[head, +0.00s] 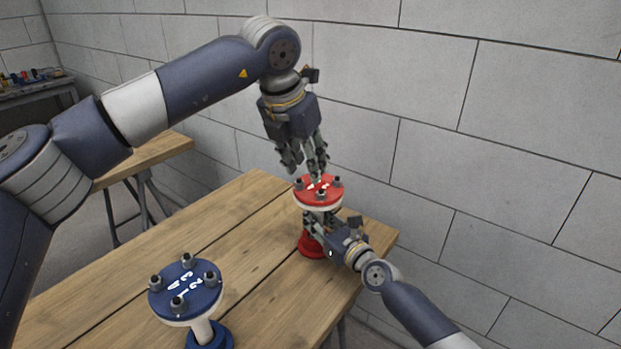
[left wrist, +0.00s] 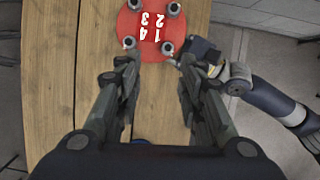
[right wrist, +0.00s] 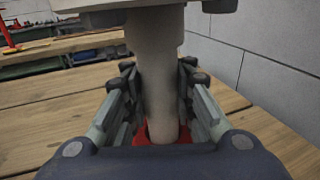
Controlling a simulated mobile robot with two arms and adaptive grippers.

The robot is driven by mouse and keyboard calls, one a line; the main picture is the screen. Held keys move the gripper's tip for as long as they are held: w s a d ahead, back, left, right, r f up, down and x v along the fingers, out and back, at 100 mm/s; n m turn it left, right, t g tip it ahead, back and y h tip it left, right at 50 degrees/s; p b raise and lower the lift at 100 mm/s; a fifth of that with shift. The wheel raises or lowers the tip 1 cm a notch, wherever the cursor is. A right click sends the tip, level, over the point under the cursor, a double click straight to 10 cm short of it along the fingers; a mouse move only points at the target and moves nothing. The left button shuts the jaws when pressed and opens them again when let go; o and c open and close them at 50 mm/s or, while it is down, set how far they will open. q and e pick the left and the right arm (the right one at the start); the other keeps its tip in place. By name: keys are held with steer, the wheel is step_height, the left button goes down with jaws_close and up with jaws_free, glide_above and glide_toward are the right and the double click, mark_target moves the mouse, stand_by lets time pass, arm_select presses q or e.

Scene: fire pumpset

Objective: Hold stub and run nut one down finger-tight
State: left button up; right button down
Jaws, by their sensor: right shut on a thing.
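The red stub stands on the wooden table, with a red flange (head: 309,191) on top, a pale pipe (right wrist: 157,60) and a red foot (head: 311,247). Several nuts on studs ring the flange; white digits mark its face (left wrist: 150,28). I cannot tell how far each nut is down. My right gripper (right wrist: 158,85) is shut around the pipe, under the flange; in the head view it comes in from the right (head: 316,224). My left gripper (head: 306,172) is above the flange, pointing down. In the left wrist view its fingers (left wrist: 157,65) are apart with nothing between them.
A blue flanged stub (head: 186,289) with several nuts and white digits stands at the near left of the table (head: 253,215). A grey block wall (head: 430,120) is close behind. Another wooden table (head: 150,158) and a shelf (head: 35,90) are further left. The tabletop between the stubs is clear.

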arm_select(q)
steer(key=v, duration=0.3)
steer(key=shift+s+a+r, duration=0.1)
steer(key=shift+r, duration=0.15)
steer(key=n+y, duration=0.4)
steer(key=n, duration=0.8)
glide_toward(320, 192)
steer(key=x, duration=0.8)
steer(key=shift+s, duration=0.1)
jaws_close()
